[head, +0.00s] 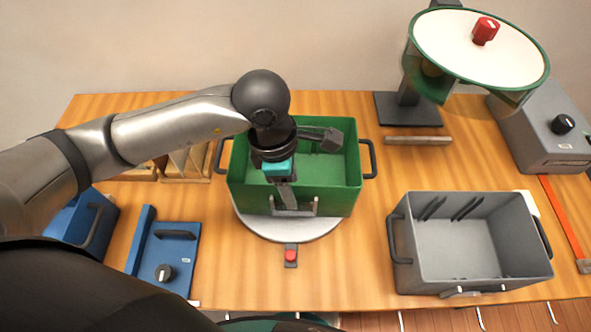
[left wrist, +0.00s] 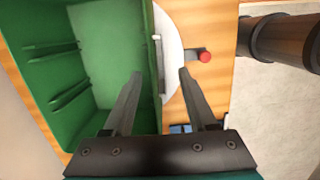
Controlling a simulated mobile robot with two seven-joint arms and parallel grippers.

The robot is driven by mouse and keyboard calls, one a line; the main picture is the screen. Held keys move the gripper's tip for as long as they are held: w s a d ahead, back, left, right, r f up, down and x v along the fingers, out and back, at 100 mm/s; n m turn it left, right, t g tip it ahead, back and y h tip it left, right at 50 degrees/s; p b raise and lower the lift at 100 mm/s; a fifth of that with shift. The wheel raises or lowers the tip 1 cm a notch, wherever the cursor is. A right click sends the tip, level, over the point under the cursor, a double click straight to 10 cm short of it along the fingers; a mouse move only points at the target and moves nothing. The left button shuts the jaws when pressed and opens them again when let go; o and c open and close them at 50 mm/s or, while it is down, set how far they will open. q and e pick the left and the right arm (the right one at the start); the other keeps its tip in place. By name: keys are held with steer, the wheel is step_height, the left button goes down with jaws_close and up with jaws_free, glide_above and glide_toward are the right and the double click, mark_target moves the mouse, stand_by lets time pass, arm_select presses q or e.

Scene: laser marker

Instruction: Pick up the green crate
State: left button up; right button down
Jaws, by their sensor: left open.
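The green crate (head: 345,190) is open-topped and looks empty. It stands on a round pale plate (head: 275,229) in the middle of the table, with a dark handle on each short side. My left gripper (head: 288,203) is over its front wall, fingers pointing down, open. In the left wrist view, the crate (left wrist: 105,60) fills the left side. There my left gripper (left wrist: 161,73) has one finger on the crate's inner side and the other outside, over the plate, with the wall's rim between them. Contact cannot be told. My right gripper is not in view.
A grey crate (head: 470,240) stands at the right. A red button (head: 290,256) is in front of the plate. Blue boxes (head: 175,255) and a wooden divided tray (head: 188,163) are at the left. A lamp-like stand (head: 408,108) is behind at the right.

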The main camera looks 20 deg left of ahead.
arm_select(q)
steer(key=f, duration=0.5)
steer(key=shift+w+d+f+p, duration=0.1)
steer(key=shift+d+p, duration=0.15)
steer(key=shift+p, duration=0.05)
jaws_close()
steer(key=shift+w, duration=0.1)
stand_by(0.9)
